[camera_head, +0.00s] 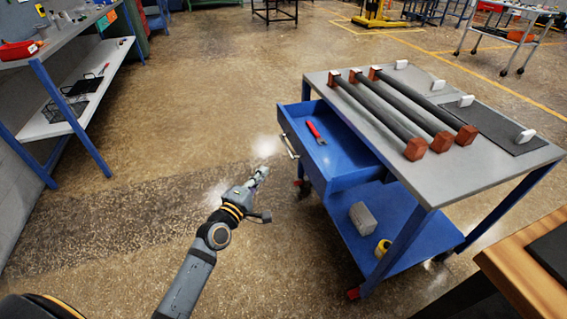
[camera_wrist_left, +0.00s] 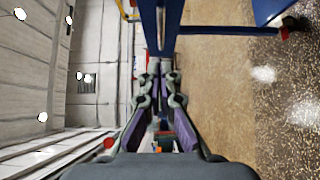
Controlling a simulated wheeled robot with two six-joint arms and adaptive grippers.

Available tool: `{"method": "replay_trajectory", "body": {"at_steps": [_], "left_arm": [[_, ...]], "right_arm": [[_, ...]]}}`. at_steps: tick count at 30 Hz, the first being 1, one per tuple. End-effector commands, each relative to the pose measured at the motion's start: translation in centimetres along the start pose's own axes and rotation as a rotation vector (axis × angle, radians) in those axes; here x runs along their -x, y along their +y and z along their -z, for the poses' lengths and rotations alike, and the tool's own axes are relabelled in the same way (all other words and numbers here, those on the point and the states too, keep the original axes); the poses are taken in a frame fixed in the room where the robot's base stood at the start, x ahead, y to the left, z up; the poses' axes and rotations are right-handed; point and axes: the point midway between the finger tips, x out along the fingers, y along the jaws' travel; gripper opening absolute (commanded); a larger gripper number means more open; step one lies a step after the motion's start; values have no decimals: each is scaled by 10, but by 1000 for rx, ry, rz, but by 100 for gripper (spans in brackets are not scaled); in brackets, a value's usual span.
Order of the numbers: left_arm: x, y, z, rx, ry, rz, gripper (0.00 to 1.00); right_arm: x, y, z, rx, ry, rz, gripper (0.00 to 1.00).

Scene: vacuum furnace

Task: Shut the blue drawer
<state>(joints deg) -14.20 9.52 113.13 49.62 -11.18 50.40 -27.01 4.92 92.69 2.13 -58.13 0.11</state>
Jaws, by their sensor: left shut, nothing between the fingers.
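The blue drawer (camera_head: 345,162) is pulled out from the left side of the grey-topped cart (camera_head: 480,173) in the head view. A pale handle (camera_head: 289,146) is on its front, and a red-handled tool (camera_head: 315,131) lies inside. My left gripper (camera_head: 261,175) is shut and empty, to the left of the drawer front and apart from it in the picture. The left wrist view shows its closed fingers (camera_wrist_left: 159,72) with a blue upright part just beyond them; I cannot tell which part that is. My right gripper is not in view.
Three dark bars with reddish end blocks (camera_head: 415,149) lie on the cart top. A grey block (camera_head: 362,218) and a yellow item (camera_head: 382,248) are on its lower shelf. A wooden table edge (camera_head: 520,262) is at lower right. The floor left of the drawer is clear.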

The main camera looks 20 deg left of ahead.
Motion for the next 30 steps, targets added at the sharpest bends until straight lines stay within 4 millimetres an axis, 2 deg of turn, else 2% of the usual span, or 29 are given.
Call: {"method": "replay_trajectory", "body": {"at_steps": [6,12,18,30], "left_arm": [[-48,-1,0,1,1,-3,0],[-72,-1,-19,3,0,-1,0],[-80,-1,-28,-2,0,1,0],[-81,-1,-28,-3,0,1,0]], "right_arm": [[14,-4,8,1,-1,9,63],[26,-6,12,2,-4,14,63],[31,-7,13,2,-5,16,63],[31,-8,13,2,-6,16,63]]}}
